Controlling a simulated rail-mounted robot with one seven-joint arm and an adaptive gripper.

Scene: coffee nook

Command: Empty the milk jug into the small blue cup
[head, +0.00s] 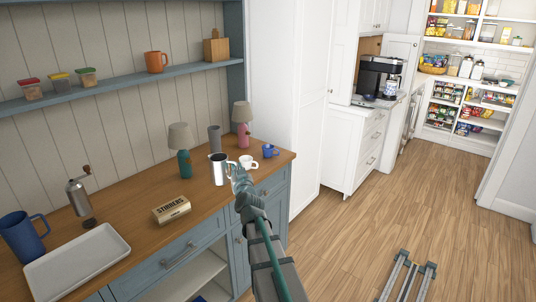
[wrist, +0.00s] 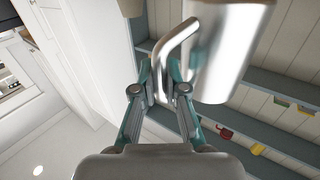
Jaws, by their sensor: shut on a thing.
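The milk jug (head: 219,170) is a shiny metal pitcher at the right part of the wooden counter, and looks upright. My gripper (head: 238,178) is at its right side, shut on its handle. In the wrist view my gripper (wrist: 168,76) has its fingers closed around the handle (wrist: 174,46), with the metal body (wrist: 228,50) beside it. The small blue cup (head: 270,151) stands near the counter's right end, to the right of the jug and apart from it. The inside of the jug and of the cup cannot be made out.
A white cup (head: 248,162) stands between the jug and the blue cup. Behind are a grey cylinder (head: 214,138), a teal-based lamp (head: 184,163) and a pink-based lamp (head: 243,133). A stirrers box (head: 172,209), grinder (head: 79,198), tray (head: 78,263) and large blue mug (head: 22,238) stand left.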

